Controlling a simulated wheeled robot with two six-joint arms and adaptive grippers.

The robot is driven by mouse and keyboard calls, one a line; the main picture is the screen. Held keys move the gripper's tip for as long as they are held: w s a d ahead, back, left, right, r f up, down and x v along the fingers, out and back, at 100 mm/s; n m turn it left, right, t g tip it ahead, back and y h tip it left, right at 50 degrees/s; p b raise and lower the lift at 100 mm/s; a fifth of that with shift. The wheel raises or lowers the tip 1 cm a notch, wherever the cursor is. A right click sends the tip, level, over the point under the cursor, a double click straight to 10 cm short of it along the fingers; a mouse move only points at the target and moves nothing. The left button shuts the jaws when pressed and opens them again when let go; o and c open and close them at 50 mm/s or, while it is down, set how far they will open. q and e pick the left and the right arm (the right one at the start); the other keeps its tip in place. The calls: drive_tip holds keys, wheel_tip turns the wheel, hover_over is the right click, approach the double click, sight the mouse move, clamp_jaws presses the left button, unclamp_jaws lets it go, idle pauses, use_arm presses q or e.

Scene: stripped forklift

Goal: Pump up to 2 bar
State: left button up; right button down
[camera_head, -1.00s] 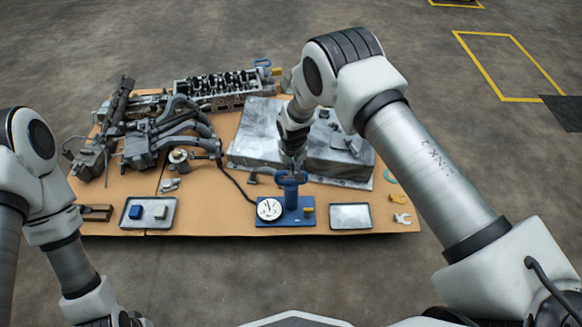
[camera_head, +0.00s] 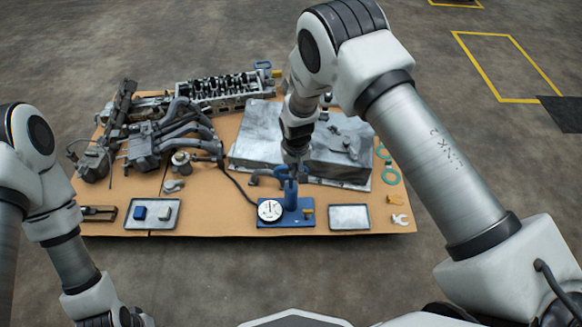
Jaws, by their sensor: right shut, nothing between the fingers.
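A blue hand pump (camera_head: 291,200) stands near the front edge of the table, with a blue handle at its top. Its round white gauge (camera_head: 270,210) sits on the left of the blue base. The needle is too small to read against a pressure value. My right gripper (camera_head: 295,163) is shut and empty, pointing down right at the pump handle. Whether it touches the handle I cannot tell, as the two overlap. A dark hose (camera_head: 235,184) runs from the pump's left side back toward the engine parts. My left arm is at the left edge; its gripper is out of view.
Behind the pump lies a large grey metal cover (camera_head: 262,135). Dark manifold parts (camera_head: 180,130) and a cylinder head (camera_head: 222,90) fill the back left.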

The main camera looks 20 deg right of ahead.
wheel_tip(320, 180, up, 7)
drive_tip(key=shift+s, duration=0.4)
drive_tip(key=shift+f, duration=0.1)
idle(1.3)
drive_tip(key=w+b, duration=0.1)
drive_tip(key=b, duration=0.1)
drive_tip(key=w+f+b, duration=0.1)
drive_tip(key=b, duration=0.2)
drive_tip(key=w+f+b, duration=0.1)
drive_tip(key=b, duration=0.2)
drive_tip(key=shift+w+d, duration=0.15)
drive_tip(key=shift+w, duration=0.15)
